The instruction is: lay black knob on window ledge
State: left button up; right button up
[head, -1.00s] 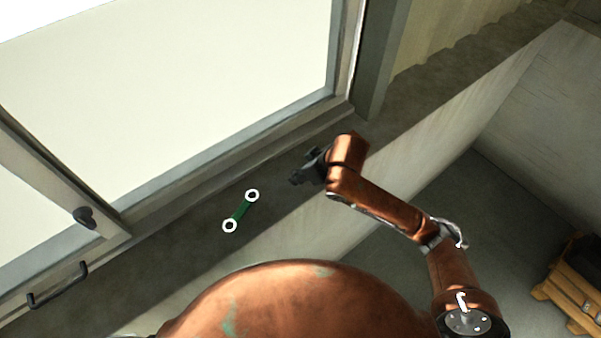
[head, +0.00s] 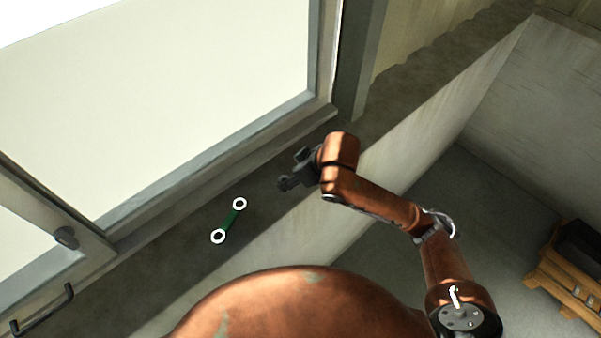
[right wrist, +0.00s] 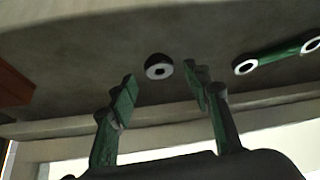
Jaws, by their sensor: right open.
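The black knob (right wrist: 158,66) shows in the right wrist view as a small dark round piece with a pale ring and a dark hole on its face. It rests on the grey window ledge (right wrist: 75,65). My right gripper (right wrist: 159,76) is open, with its two green-padded fingers on either side of the view and the knob between and just beyond their tips. Nothing is held. In the head view my right gripper (head: 291,169) hangs over the ledge (head: 180,240), and I cannot make out the knob there. My left gripper is not in view.
A green link with white ring ends (head: 229,220) lies on the ledge left of the gripper; it also shows in the right wrist view (right wrist: 277,56). The window frame (head: 230,165) borders the ledge. A wooden pallet-like stand (head: 572,275) is on the floor at right.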

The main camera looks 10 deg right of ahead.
jog(key=b+v, duration=0.1)
jog(key=v, duration=0.8)
